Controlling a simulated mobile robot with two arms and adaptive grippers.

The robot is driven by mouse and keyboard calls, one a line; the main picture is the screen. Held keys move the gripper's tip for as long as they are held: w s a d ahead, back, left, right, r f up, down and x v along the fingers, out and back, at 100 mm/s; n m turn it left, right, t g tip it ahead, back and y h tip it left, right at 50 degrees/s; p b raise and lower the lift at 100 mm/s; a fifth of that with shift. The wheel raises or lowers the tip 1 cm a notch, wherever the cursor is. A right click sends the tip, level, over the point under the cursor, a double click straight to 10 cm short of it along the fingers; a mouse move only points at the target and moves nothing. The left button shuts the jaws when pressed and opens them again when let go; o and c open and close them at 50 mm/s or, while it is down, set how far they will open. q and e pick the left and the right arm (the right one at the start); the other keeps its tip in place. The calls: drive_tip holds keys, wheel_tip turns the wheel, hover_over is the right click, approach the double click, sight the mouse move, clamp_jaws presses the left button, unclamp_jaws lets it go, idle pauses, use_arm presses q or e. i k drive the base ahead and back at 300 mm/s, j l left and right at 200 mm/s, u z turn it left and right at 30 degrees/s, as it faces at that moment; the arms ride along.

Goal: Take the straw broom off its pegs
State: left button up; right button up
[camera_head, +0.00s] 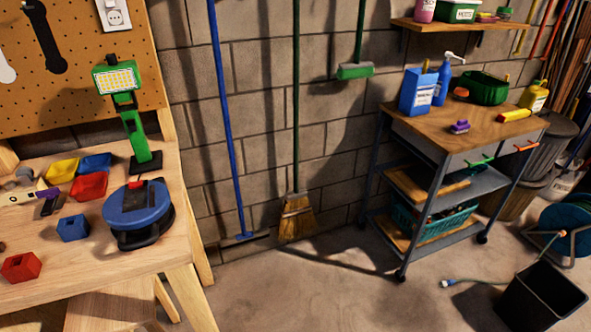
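The straw broom (297,217) hangs or leans against the grey block wall in the middle of the view. Its bristles point down near the floor and its thin dark green handle (295,110) runs straight up out of the top of the picture. Any pegs holding it are above the view and hidden. Neither of my grippers shows in the head view.
A blue-handled squeegee (224,120) is left of the broom and a green brush (355,71) hangs to its right. A wooden workbench (180,230) stands at left, a wheeled cart (400,130) at right. A black bucket (540,298) is at front right. Floor between is clear.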

sight(297, 215)
drive_tip(key=i+l, duration=1.3)
drive_tip(key=i+j+u, duration=0.05)
drive_tip(key=i, duration=0.05)
